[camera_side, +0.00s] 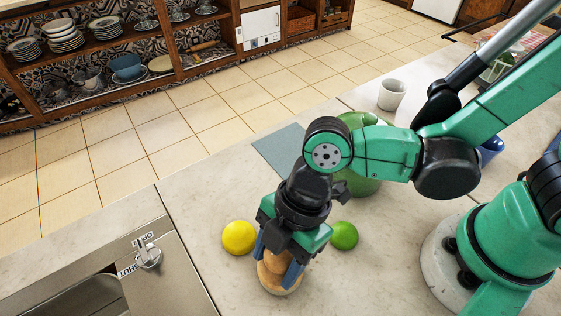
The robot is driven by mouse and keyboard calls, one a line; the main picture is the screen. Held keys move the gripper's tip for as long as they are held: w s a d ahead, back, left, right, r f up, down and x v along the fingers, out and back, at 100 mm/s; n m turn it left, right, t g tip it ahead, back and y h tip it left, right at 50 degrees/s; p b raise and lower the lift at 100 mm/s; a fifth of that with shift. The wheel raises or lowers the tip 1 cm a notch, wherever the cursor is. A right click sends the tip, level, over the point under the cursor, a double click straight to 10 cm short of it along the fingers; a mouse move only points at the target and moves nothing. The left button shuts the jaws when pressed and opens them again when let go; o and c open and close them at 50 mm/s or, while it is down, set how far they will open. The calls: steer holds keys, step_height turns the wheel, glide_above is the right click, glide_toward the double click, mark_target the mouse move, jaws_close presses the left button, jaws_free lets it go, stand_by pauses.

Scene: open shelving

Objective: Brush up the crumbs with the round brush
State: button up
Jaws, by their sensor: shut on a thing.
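My gripper (275,262) points down at the counter's front middle. Its blue-grey fingers are shut on a round, light wooden brush (272,280), one finger on each side. The brush has a rounded wooden top and a paler lower edge. It stands upright at or just above the countertop; I cannot tell whether it touches. Crumbs cannot be made out in this view; the gripper and brush hide part of the counter.
A yellow fruit (239,237) lies just left of the brush and a green fruit (344,235) to its right. A green vessel (366,181) stands behind my arm, near a grey mat (279,150) and white cup (392,94). A sink (75,301) is at left.

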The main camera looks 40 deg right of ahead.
steer(key=shift+s+r, duration=0.1)
steer(key=shift+s, duration=2.85)
step_height(320, 180, up, 2)
steer(key=shift+d+r, duration=0.1)
steer(key=shift+r, duration=2.9)
steer(key=w+d+r+m+t+h, duration=0.1)
steer(key=w+d+r+m+t, duration=0.1)
steer(key=w+d+m, duration=0.35)
steer(key=w+d+r+m+t, duration=0.1)
steer(key=w+d+m+t, duration=0.15)
steer(key=w+m, duration=0.55)
steer(key=w+d+r+m+h, duration=0.3)
steer(key=w+d+m, duration=0.3)
steer(key=d, duration=0.8)
steer(key=w, duration=0.3)
steer(key=shift+w+d+t, duration=0.15)
steer(key=shift+d+t, duration=0.2)
